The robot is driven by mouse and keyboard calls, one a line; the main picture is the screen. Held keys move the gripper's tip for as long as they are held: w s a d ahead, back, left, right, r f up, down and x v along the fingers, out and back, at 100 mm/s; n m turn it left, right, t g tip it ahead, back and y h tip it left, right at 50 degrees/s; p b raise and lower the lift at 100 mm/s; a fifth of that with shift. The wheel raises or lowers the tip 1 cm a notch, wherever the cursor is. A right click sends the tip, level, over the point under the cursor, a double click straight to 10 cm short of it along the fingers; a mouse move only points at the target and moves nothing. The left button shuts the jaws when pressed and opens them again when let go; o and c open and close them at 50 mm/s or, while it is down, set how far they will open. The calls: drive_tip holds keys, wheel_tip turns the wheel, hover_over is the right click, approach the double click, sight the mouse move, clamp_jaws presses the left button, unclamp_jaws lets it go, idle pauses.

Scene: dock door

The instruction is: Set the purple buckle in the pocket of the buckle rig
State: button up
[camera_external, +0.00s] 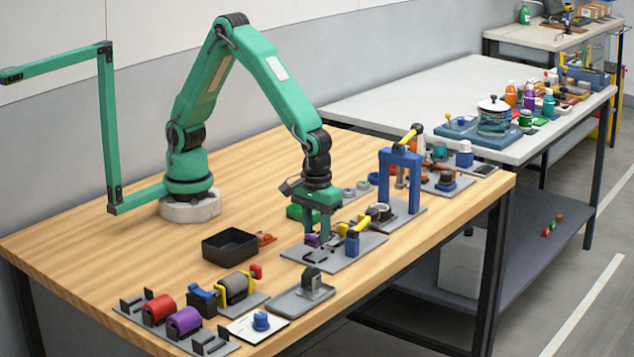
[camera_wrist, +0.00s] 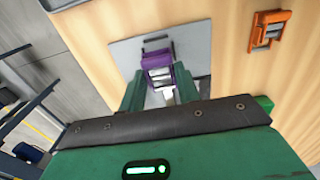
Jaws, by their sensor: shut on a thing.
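My gripper (camera_external: 322,232) points down over the grey plate of the buckle rig (camera_external: 350,257). In the wrist view its two green fingers (camera_wrist: 161,90) are closed on the sides of the purple buckle (camera_wrist: 157,64). The buckle also shows in the external view (camera_external: 312,240), partly hidden by the fingers. The buckle is over the rig's plate, which shows in the wrist view (camera_wrist: 121,52). I cannot tell whether it touches the plate or sits in the pocket. A blue post with a yellow handle (camera_external: 361,231) stands on the plate, right of my gripper.
A black open bin (camera_external: 230,246) and an orange buckle (camera_external: 265,239) lie left of the rig. A blue arch press (camera_external: 402,170) stands behind to the right. A grey tray with a metal bracket (camera_external: 301,300) is in front. Clear wood lies behind the bin.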

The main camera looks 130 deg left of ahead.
drive_tip(key=shift+f, duration=1.65)
drive_tip(key=shift+f, duration=0.1)
idle(0.5)
drive_tip(key=o, duration=1.4)
drive_tip(key=shift+o, duration=0.2)
drive_tip(key=shift+r, duration=4)
